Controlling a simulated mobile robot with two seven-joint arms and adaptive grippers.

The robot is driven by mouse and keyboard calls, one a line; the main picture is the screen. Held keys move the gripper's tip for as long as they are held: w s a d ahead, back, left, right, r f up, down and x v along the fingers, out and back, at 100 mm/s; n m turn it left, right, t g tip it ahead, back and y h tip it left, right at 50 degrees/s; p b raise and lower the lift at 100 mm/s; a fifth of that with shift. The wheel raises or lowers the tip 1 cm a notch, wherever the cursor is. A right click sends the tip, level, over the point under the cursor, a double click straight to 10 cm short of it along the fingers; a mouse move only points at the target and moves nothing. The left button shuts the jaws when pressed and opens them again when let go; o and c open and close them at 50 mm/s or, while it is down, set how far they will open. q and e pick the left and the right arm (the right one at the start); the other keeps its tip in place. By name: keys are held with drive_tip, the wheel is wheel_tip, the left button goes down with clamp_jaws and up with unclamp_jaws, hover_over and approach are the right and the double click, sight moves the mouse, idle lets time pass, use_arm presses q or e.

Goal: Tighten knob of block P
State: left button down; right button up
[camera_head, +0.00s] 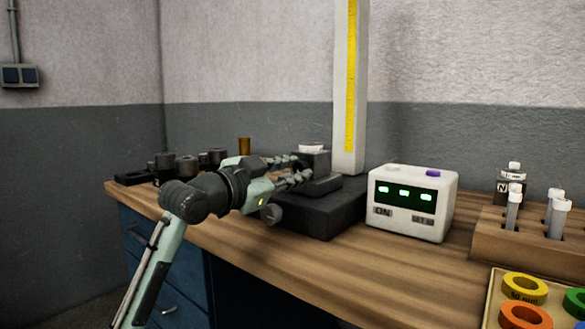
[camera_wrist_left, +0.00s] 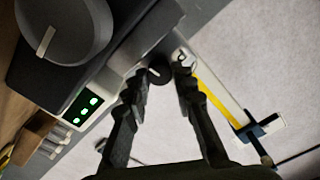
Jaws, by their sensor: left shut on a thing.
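A tall gauge (camera_head: 349,90) with a white column and a yellow scale stands on a dark base (camera_head: 318,215). A dark block (camera_head: 320,161) with a pale top is beside the column; I cannot read a letter P on it. My left gripper (camera_head: 303,167) reaches it from the left. In the left wrist view, my left gripper (camera_wrist_left: 160,76) is shut on a small dark round knob (camera_wrist_left: 159,73) between its fingertips. The fingers partly hide the knob and the block behind it. My right gripper is not in view.
A larger grey knob (camera_head: 271,213) sits on the base's front. A white box (camera_head: 412,203) with green displays stands to the right. Further right are a wooden rack (camera_head: 540,243) and a tray of coloured rings (camera_head: 494,307). Dark cylinders (camera_head: 165,162) stand behind my arm.

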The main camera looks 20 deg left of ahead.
use_arm(q)
drive_tip(key=shift+m, duration=0.3)
drive_tip(key=shift+d+m, duration=0.1)
drive_tip(key=shift+m, duration=0.2)
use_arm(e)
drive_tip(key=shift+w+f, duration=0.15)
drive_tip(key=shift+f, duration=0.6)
use_arm(q)
drive_tip(key=c, duration=1.3)
unclamp_jaws()
drive_tip(key=shift+o, duration=0.2)
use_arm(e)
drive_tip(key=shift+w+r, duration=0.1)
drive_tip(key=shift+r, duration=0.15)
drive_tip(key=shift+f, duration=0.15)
